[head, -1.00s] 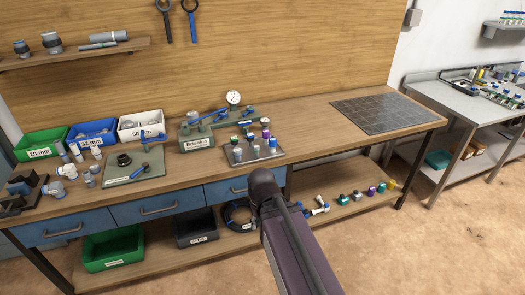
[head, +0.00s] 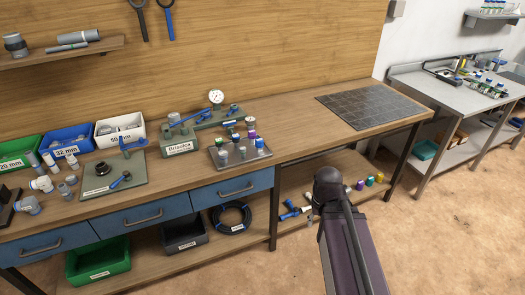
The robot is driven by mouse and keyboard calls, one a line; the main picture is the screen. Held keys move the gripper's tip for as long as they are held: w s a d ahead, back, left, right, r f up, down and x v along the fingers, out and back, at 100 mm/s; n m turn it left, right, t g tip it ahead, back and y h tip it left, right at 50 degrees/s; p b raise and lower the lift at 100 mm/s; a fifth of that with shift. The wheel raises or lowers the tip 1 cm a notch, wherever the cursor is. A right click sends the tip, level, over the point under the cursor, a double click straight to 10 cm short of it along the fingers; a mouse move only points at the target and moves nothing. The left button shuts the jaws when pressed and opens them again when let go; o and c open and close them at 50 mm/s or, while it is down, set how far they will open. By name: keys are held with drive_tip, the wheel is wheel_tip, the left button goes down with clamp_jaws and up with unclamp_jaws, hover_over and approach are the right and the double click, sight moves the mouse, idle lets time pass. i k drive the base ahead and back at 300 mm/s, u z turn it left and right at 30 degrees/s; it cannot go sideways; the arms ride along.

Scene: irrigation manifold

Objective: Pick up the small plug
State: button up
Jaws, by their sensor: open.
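I cannot tell which piece is the small plug; several small fittings are candidates. Some with green, white and purple parts stand on a grey metal tray (head: 262,154) on the workbench. More small coloured pieces, among them a purple one (head: 360,185), a green one (head: 370,180) and a yellow one (head: 379,177), stand on the lower shelf (head: 285,232) right of the drawers. My arm's dark joint and link cross the front of this shelf and hide part of the row. My gripper does not show.
The workbench also holds a green plate (head: 125,180) with fittings, a gauge assembly (head: 216,98) and a dark tile mat (head: 370,108). Green, blue and white (head: 118,130) bins stand at the left. A steel table (head: 440,90) is at the right. Open floor lies in front.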

sight(243, 149)
drive_tip(key=z, duration=1.05)
drive_tip(key=k, duration=0.8)
drive_tip(key=u, duration=1.55)
drive_tip(key=i, duration=0.35)
drive_tip(key=z, duration=0.3)
